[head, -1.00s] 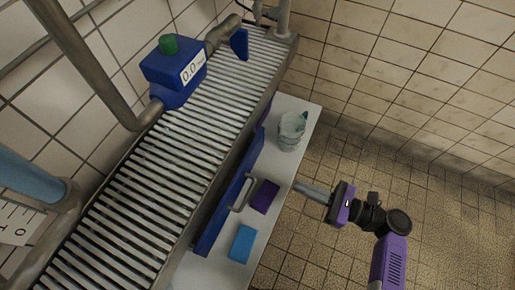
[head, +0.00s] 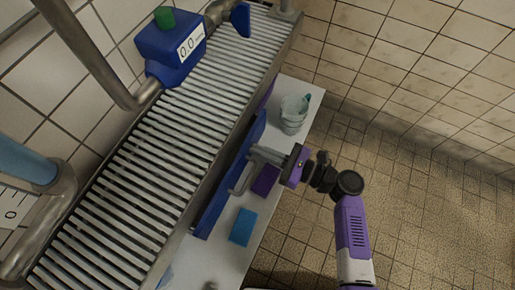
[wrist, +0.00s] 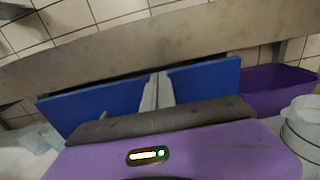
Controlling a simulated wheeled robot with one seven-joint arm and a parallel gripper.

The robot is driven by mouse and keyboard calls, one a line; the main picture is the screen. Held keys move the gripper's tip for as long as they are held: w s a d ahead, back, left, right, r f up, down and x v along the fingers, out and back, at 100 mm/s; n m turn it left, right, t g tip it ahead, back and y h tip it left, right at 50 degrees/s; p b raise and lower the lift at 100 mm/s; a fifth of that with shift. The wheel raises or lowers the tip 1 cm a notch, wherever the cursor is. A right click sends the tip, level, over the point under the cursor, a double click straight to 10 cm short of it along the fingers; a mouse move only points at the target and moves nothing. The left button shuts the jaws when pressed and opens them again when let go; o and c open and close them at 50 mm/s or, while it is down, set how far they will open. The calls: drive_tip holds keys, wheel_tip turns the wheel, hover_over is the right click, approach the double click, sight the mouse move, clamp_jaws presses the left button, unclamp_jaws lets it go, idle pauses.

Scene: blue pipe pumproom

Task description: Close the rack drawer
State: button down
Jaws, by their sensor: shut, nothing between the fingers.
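The rack drawer's blue front (head: 209,211) stands on edge below the slatted rack, with a grey bar handle (head: 238,186) on its outer face. In the wrist view, the blue front (wrist: 95,102) spans below the grey rack beam, with a dark gap along its top. How far the drawer stands out is hard to tell. My gripper (head: 254,152) is shut and empty, its fingers pointing at the front just beyond the handle. In the wrist view, my shut fingers (wrist: 158,90) overlap the middle of the blue front; I cannot tell whether they touch it.
On the white shelf (head: 222,258) are a clear bucket (head: 293,113), a purple block (head: 265,181) and a blue block (head: 243,227). A purple bin (wrist: 275,85) sits right in the wrist view. Tiled floor is clear.

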sight(247, 145)
drive_tip(key=shift+w+a, duration=0.15)
drive_tip(key=shift+a, duration=0.25)
drive_tip(key=shift+x, duration=1.3)
drive_tip(key=shift+a+r, duration=0.1)
